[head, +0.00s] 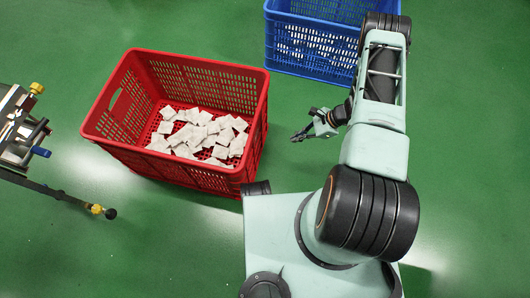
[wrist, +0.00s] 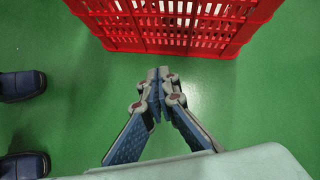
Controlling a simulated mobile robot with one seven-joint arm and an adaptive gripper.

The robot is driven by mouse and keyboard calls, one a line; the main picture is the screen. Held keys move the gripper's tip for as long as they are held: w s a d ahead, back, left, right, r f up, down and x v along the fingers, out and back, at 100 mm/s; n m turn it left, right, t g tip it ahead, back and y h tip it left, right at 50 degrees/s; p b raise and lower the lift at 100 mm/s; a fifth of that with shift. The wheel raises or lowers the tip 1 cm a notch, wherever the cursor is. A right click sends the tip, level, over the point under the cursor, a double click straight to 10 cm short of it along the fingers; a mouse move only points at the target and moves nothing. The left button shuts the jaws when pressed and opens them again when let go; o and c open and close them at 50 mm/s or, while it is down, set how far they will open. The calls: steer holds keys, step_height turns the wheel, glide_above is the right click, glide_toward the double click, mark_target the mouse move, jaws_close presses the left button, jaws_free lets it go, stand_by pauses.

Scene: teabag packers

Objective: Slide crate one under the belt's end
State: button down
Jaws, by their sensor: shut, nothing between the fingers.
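A red slatted crate (head: 115,146) stands on the floor at the left of centre in the head view, with several white teabags (head: 199,134) lying in it. A blue slatted crate (head: 310,72) stands at the top, partly behind my arm. I cannot tell which is crate one. My gripper (head: 297,138) is shut and empty, low, to the right of the red crate and apart from it. In the wrist view the fingertips (wrist: 158,72) meet just short of a red crate wall (wrist: 180,40). No belt surface is clearly visible.
A metal machine part (head: 20,125) with yellow and blue knobs juts in at the left edge, with a dark rod (head: 55,192) below it. The green floor (head: 150,240) is clear in front of the red crate. Two dark rounded shapes (wrist: 22,86) show at the left of the wrist view.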

step_height(320, 180, down, 7)
steer(key=s+m+t+b, duration=0.1)
steer(key=m+t+b, duration=0.1)
steer(key=m, duration=0.2)
steer(key=w+a+f+b, duration=0.3)
steer(key=a+f, duration=0.4)
steer(key=a, duration=0.4)
steer(key=shift+w+a+f+y+b, duration=0.2)
steer(key=shift+a+f+y+b, duration=0.1)
steer(key=shift+y+b, duration=0.15)
